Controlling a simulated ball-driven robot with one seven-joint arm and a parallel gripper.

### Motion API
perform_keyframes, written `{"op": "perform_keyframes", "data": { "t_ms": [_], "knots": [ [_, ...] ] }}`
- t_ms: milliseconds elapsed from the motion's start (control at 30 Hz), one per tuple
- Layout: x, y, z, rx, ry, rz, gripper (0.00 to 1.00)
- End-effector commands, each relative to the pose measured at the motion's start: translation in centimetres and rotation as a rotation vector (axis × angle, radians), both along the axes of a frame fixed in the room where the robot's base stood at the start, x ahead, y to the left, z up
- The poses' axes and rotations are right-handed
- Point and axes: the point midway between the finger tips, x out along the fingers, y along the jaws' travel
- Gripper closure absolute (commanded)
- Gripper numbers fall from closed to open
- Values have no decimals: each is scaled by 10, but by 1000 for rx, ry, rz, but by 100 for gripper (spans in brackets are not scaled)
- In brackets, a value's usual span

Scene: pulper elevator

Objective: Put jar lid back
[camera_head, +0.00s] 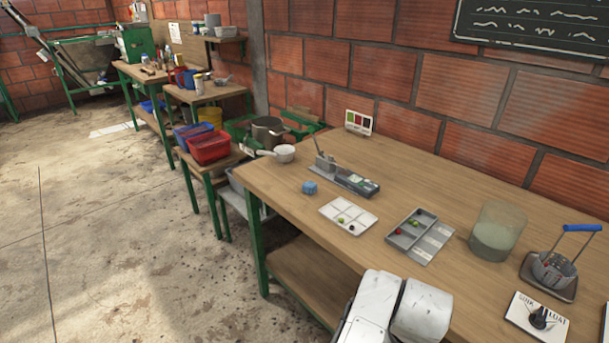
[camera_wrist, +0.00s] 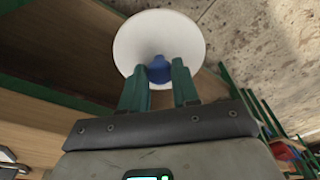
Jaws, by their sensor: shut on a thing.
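The jar lid (camera_wrist: 150,30) is a round white disc with a blue knob (camera_wrist: 158,70) at its middle. It shows at the top of the wrist view. My gripper (camera_wrist: 160,73) has green fingers, and they are shut on the blue knob. The lid is held out in front of the fingers, over the floor beside the table edge. A translucent jar (camera_head: 496,230) with pale greenish contents stands upright at the right of the table in the head view. Its top looks open. The lid and gripper do not show in the head view.
Right of the jar stand a blue-handled basket (camera_head: 555,272) and a white dial panel (camera_head: 522,310). Bricks wall the back.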

Motion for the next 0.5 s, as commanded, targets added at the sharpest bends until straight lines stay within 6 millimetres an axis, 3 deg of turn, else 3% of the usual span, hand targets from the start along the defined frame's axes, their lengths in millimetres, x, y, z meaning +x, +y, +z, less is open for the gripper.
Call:
{"op": "perform_keyframes", "data": {
  "t_ms": [133,433,500],
  "knots": [
    [15,11,-20,-4,2,138,100],
    [13,9,-18,-7,2,126,100],
    [14,11,-1,1,-1,123,100]
  ]
}}
